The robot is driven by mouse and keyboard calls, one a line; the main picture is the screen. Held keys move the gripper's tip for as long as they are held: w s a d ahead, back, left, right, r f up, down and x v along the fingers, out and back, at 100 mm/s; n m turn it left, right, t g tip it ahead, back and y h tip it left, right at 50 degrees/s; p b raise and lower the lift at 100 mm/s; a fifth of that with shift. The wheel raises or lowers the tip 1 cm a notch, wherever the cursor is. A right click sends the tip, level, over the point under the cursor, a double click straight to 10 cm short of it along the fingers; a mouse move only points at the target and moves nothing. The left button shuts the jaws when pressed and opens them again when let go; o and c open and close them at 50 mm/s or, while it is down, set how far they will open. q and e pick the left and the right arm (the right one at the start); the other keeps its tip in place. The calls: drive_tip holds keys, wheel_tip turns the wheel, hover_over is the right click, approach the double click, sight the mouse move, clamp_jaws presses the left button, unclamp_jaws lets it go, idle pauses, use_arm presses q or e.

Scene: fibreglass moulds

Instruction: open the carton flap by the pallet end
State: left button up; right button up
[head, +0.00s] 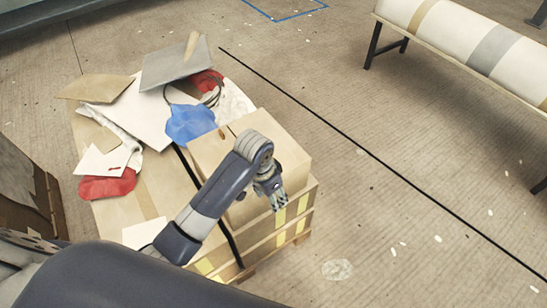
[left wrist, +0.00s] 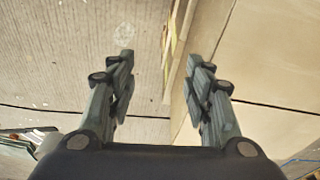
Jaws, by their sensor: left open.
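A closed-looking tan carton (head: 288,152) sits at the near right end of a loaded pallet (head: 247,273). I cannot make out a separate raised flap; my arm covers part of the carton. My left gripper (head: 276,198) is at the carton's right side, pointing down, with nothing between its fingers. In the left wrist view my left gripper (left wrist: 160,62) has its two fingers wide apart. A tan board surface, probably the carton (left wrist: 265,60), fills the right of that view, close to the right finger. My right gripper is not in view.
Loose sheets, red pieces (head: 107,188) and a blue cloth-like piece (head: 190,123) lie heaped on the load behind the carton. A bench-like stand with a striped roll (head: 470,45) is at upper right. The floor (head: 400,190) right of the pallet is mostly clear, with small scraps.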

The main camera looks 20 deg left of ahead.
use_arm(q)
drive_tip(key=shift+m+g+y, duration=0.3)
drive_tip(key=shift+m+g, duration=0.1)
drive_tip(key=shift+m, duration=0.2)
drive_tip(key=w+r, duration=0.1)
drive_tip(key=w, duration=0.2)
drive_tip(key=w+a+r, duration=0.1)
drive_tip(key=w+r, duration=0.3)
drive_tip(key=w, duration=0.1)
drive_tip(key=shift+w+a, duration=0.2)
drive_tip(key=shift+w, duration=0.15)
drive_tip(key=w+a+r, duration=0.2)
drive_tip(key=w+r, duration=0.2)
drive_tip(key=r, duration=0.1)
drive_tip(key=shift+g+y, duration=0.3)
wheel_tip(320, 180, down, 11)
drive_tip(key=shift+w, duration=0.15)
clamp_jaws()
